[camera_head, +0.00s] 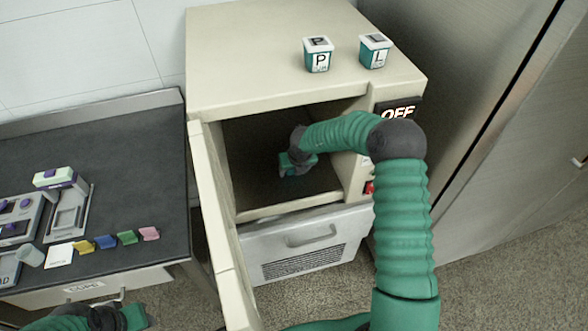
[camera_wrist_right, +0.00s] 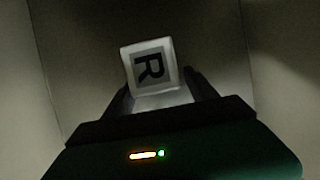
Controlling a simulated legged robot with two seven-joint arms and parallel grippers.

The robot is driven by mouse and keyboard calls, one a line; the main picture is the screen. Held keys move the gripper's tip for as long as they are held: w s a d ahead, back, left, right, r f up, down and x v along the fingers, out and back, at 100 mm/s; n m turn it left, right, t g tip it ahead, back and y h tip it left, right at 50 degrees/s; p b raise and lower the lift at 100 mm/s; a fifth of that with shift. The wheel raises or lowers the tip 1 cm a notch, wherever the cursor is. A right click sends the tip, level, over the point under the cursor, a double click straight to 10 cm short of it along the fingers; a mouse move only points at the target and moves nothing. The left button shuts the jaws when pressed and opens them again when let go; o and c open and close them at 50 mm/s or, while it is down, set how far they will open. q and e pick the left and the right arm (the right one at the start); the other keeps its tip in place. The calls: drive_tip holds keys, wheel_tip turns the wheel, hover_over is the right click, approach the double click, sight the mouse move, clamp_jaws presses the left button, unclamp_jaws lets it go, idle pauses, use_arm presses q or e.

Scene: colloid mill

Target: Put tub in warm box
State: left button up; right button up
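The warm box is a cream cabinet (camera_head: 255,70) with its door (camera_head: 222,225) swung open to the left. My right arm reaches into its dark chamber, where my right gripper (camera_head: 298,163) is small and shaded. In the right wrist view, a tub marked R (camera_wrist_right: 150,68) sits between the fingers of my right gripper (camera_wrist_right: 160,85), with no clear gap beside it. The fingers look shut on it. In the head view I cannot make out the tub clearly or whether it touches the chamber floor. My left gripper (camera_head: 110,318) is at the bottom left edge, its fingers unclear.
Tubs marked P (camera_head: 318,55) and L (camera_head: 375,50) stand on top of the box. An OFF display (camera_head: 398,110) is at its front right. A dark-topped bench (camera_head: 130,125) with devices and coloured pieces stands left. A tall cabinet (camera_head: 480,70) stands right.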

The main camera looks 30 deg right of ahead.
drive_tip(key=shift+o, duration=0.3)
drive_tip(key=shift+a+r, duration=0.25)
drive_tip(key=shift+a, duration=0.2)
wheel_tip(320, 180, up, 10)
drive_tip(key=s+a+n+t+h+p, duration=0.1)
drive_tip(key=s+a+n+t, duration=0.15)
drive_tip(key=n, duration=0.55)
drive_tip(key=s+a+r+n+t+y, duration=0.1)
drive_tip(key=s+a+r+n+y, duration=0.15)
drive_tip(key=a+n, duration=0.8)
drive_tip(key=s+f+n+g, duration=0.1)
drive_tip(key=s+n+g, duration=0.4)
drive_tip(key=s+n, duration=1.5)
drive_tip(key=shift+s+a+f, duration=0.4)
drive_tip(key=shift+s, duration=1.1)
